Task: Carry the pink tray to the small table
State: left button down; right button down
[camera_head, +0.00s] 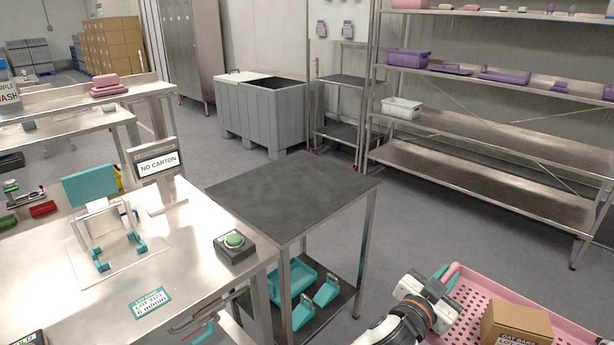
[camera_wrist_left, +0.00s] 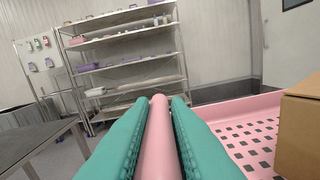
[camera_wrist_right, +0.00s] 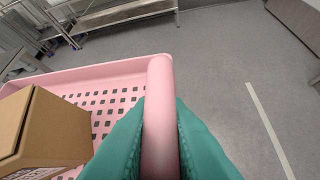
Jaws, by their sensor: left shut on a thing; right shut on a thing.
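The pink tray (camera_head: 480,290) is at the lower right of the head view, with a brown carton (camera_head: 516,325) in it. My left gripper (camera_head: 447,275) is shut on the tray's rim. In the left wrist view the teal fingers clasp the pink rim (camera_wrist_left: 158,135). In the right wrist view my right gripper (camera_wrist_right: 160,130) is shut on the tray's other side (camera_wrist_right: 158,90); it is out of the head view. The carton also shows in both wrist views (camera_wrist_left: 301,125) (camera_wrist_right: 45,130). A small dark-topped table (camera_head: 300,200) stands left of the tray, apart from it.
A steel bench (camera_head: 180,240) with a green button box (camera_head: 235,243) and a "NO CARTON" sign (camera_head: 158,163) adjoins the small table at left. Teal bins (camera_head: 292,284) sit on its lower shelf. Steel shelving (camera_head: 480,170) stands behind; grey floor (camera_head: 420,220) is clear between.

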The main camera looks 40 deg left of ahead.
aim_at(294, 185)
jog(key=i+j, duration=0.1)
jog(key=i, duration=0.5)
jog(key=i+j+u, duration=0.1)
jog(key=i, duration=0.45)
jog(key=i+u, duration=0.3)
jog(key=i, duration=0.3)
jog(key=i+l+u, duration=0.15)
jog(key=i+u, duration=0.15)
jog(key=i, duration=0.3)
jog(key=i+u, duration=0.2)
jog(key=u, duration=0.25)
jog(key=i+u, duration=0.25)
jog(key=u, duration=0.2)
jog(key=i+l+u, duration=0.1)
jog(key=u, duration=0.35)
jog(key=i+u, duration=0.1)
jog(key=u, duration=0.9)
